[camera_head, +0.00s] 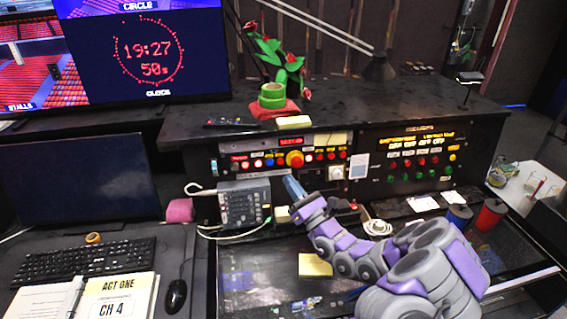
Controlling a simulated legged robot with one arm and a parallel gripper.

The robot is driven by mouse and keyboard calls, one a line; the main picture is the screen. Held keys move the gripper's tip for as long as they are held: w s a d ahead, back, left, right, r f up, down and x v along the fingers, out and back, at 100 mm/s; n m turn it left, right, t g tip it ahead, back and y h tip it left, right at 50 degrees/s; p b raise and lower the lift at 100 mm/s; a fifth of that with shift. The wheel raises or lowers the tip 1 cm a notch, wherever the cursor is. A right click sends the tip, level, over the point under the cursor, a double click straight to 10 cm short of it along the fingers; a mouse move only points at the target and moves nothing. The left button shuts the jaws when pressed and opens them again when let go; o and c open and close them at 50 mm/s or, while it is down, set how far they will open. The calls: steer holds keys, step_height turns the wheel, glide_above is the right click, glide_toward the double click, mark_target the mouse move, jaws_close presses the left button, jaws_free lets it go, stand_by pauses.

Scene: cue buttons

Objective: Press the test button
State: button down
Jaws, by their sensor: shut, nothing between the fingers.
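The control panel (328,141) on the left of the console holds a row of small coloured buttons, a larger red knob-like button (295,159) and a red display. A second panel (402,181) on the right has red, green and yellow buttons. The labels are too small to read, so I cannot tell which is the test button. My gripper (293,187) is shut and empty. In the picture it lies just below the left panel's button row; I cannot tell whether it touches anything. My arm hides part of the desk and the console's lower front.
A grey telephone-like unit (243,203) with a cable sits left of my gripper. Yellow notes (314,265) lie on the dark desk. A keyboard (84,262), mouse (175,296) and open binder (112,297) are at left. Blue (459,215) and red (490,214) spools stand at right.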

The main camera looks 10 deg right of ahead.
steer(key=shift+a, duration=0.1)
steer(key=b, duration=0.1)
glide_toward(280, 162)
steer(key=shift+w+a+r, duration=0.5)
steer(key=shift+w+r, duration=0.1)
steer(key=shift+r, duration=0.15)
steer(key=shift+w+a+r, duration=0.55)
steer(key=shift+w+r, duration=0.05)
steer(key=shift+r, duration=0.15)
steer(key=shift+w+a+r, duration=0.5)
steer(key=shift+w+r, duration=0.05)
steer(key=shift+r, duration=0.2)
steer(key=shift+w, duration=0.15)
stand_by(0.4)
steer(key=shift+w, duration=0.2)
steer(key=shift+w+f+b, duration=0.1)
steer(key=shift+w+b, duration=0.25)
steer(key=shift+b, duration=0.05)
stand_by(0.7)
steer(key=shift+s, duration=0.15)
steer(key=shift+s+p, duration=0.3)
steer(key=shift+s, duration=0.35)
